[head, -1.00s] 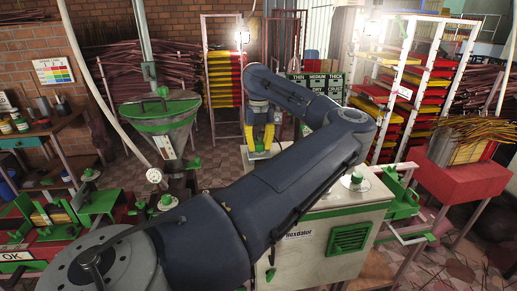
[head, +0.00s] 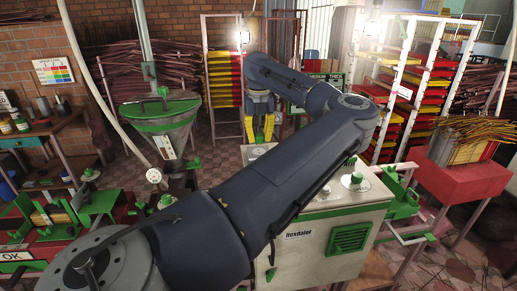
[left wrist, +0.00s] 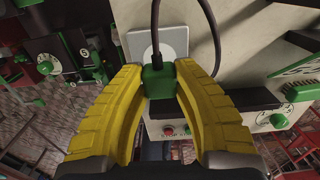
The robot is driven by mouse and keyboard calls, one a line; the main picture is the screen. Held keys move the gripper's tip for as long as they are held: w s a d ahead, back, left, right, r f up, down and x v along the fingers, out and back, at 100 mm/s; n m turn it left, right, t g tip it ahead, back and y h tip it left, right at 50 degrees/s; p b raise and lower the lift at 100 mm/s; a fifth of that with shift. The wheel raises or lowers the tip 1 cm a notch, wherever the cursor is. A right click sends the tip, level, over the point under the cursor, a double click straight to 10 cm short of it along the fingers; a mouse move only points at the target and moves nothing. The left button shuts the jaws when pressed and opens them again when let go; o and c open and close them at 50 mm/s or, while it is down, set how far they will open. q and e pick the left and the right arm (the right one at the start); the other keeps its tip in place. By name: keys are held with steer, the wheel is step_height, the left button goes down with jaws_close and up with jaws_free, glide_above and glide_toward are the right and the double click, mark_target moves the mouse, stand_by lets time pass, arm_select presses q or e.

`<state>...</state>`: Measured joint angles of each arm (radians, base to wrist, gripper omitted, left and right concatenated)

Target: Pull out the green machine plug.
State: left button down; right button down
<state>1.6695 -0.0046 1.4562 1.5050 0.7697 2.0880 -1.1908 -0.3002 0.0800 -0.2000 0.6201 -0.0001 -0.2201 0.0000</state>
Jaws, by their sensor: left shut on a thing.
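My left gripper (head: 259,140) hangs over the back left of the pale machine top (head: 313,211), with its yellow fingers pointing down. In the left wrist view, the fingers (left wrist: 161,98) are shut on the green machine plug (left wrist: 159,81). A black cable (left wrist: 155,30) runs up from the plug. Behind the plug is a pale square socket plate (left wrist: 174,42), and the plug appears to stand off it. My right gripper is not in view.
A grey hopper with a green lid (head: 160,108) stands to the left. Racks of red and yellow trays (head: 405,100) stand behind on the right.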

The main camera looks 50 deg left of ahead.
arm_select(q)
steer(key=shift+r, duration=0.9)
